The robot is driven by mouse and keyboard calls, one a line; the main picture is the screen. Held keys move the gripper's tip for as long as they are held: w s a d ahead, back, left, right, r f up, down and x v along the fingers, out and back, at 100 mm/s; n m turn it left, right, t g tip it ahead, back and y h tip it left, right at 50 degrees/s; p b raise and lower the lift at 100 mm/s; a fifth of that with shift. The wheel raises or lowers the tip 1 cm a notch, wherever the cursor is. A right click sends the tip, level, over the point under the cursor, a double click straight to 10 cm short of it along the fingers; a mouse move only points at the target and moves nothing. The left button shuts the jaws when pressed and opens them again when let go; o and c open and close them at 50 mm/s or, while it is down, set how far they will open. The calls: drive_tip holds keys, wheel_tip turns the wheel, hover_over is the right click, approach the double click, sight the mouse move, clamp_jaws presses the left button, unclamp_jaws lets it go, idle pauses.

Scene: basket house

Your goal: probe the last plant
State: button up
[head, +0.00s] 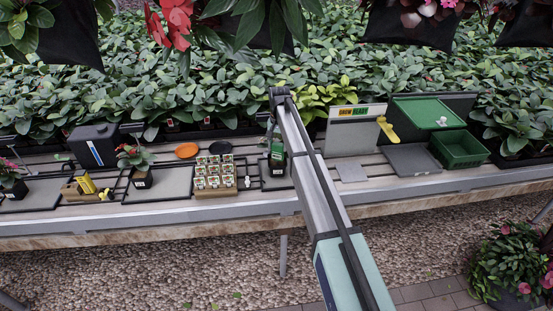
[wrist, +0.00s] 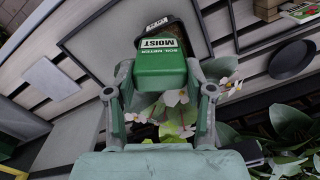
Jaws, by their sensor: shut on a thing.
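My gripper (wrist: 160,92) is shut on a green soil meter (wrist: 160,68). A white-flowered plant (wrist: 178,112) shows between and behind the fingers, close to the meter. A dark container edge with brown inside (wrist: 183,38) shows beyond the meter. Whether the meter's probe is in soil is hidden. In the head view my gripper (head: 277,142) is over the bench's middle-right tray, with the green meter (head: 277,158) below it; the arm hides part of this spot. A red-flowered potted plant (head: 135,162) and a pink-flowered one (head: 12,180) stand to the left.
A rack of small pots (head: 214,181) stands just left of my gripper. An orange disc (head: 187,150) and a black disc (head: 221,147) lie behind it. A sign panel (head: 350,140), a grey tray (head: 412,160) and a green bin (head: 460,149) are to the right. Hanging plants overhang the top.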

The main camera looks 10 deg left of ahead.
drive_tip(key=shift+r+p, duration=1.55)
drive_tip(key=shift+r, duration=2.35)
